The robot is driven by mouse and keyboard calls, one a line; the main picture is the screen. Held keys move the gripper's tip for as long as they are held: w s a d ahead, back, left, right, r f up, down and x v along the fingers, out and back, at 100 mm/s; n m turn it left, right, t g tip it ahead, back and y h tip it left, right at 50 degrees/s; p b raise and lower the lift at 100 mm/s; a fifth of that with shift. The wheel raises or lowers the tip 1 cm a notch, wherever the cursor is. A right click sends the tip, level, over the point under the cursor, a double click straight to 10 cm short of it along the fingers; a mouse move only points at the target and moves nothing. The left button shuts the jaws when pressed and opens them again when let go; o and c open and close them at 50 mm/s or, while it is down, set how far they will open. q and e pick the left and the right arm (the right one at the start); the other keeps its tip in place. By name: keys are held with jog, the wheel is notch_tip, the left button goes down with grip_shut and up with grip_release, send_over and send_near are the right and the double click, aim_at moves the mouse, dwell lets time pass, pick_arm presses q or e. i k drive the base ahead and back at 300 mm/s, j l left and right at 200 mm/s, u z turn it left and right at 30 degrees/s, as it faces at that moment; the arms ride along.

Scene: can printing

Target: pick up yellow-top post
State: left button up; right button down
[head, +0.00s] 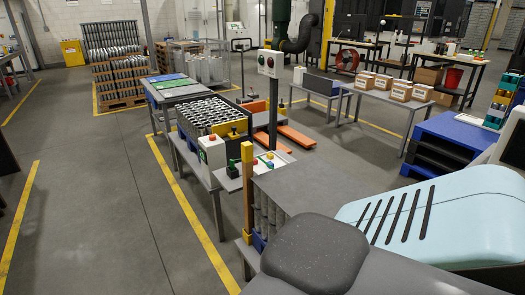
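The yellow-top post (248,185) stands upright in the head view, left of and below the picture's middle. Its top end is bright yellow and the shaft below is orange-brown. It is at the near left corner of a grey-topped stack (300,186), close beside it; I cannot tell whether they touch. The post's lower end is near a low grey platform edge. Neither my left nor my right gripper shows in this view, and nothing is seen holding the post.
An orange pallet jack (293,136) is behind. Boxes (400,91) stand on a table at right. The floor (95,190) at left is clear.

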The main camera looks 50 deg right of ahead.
aim_at(247, 147)
jog(key=i+l+z, duration=0.1)
jog(key=i+z, duration=0.2)
jog(key=i, duration=0.35)
jog(key=i+z, duration=0.3)
jog(key=i, duration=0.3)
jog(key=i+u, duration=0.25)
jog(key=i, duration=1.1)
jog(key=i+z, duration=0.1)
jog(key=z, duration=3.45)
